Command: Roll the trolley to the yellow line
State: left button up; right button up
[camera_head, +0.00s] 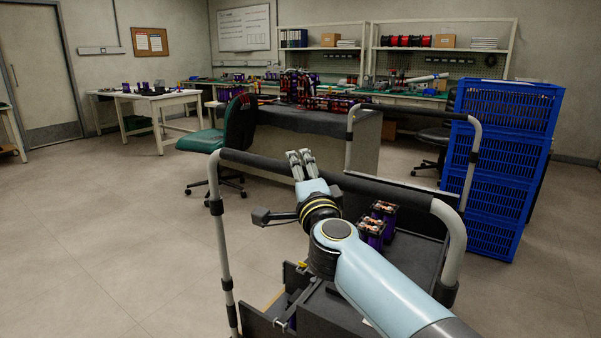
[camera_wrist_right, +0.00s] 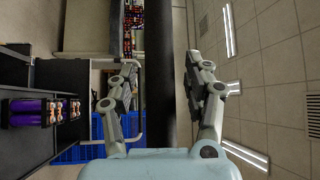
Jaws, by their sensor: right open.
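The trolley (camera_head: 415,260) stands close in front of me, with a dark deck and grey tube uprights. Its near handle bar (camera_head: 385,190) is black and runs across the head view. My right gripper (camera_head: 301,164) is at this bar, left of its middle. In the right wrist view the gripper (camera_wrist_right: 160,88) is open, its fingers on either side of the dark bar (camera_wrist_right: 160,50); I cannot tell whether they touch it. Purple-and-black modules with copper tops (camera_head: 371,228) stand on the deck. My left gripper is out of view. I see no yellow line on the floor.
Stacked blue crates (camera_head: 505,165) stand just right of the trolley. A grey-topped bench (camera_head: 310,122) with several modules is beyond it. A green chair (camera_head: 225,130) stands left of the bench. The floor (camera_head: 110,230) to the left is clear.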

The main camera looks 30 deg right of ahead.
jog(key=shift+w+d, duration=0.1)
jog(key=shift+w, duration=0.1)
grip_shut()
dwell(0.3)
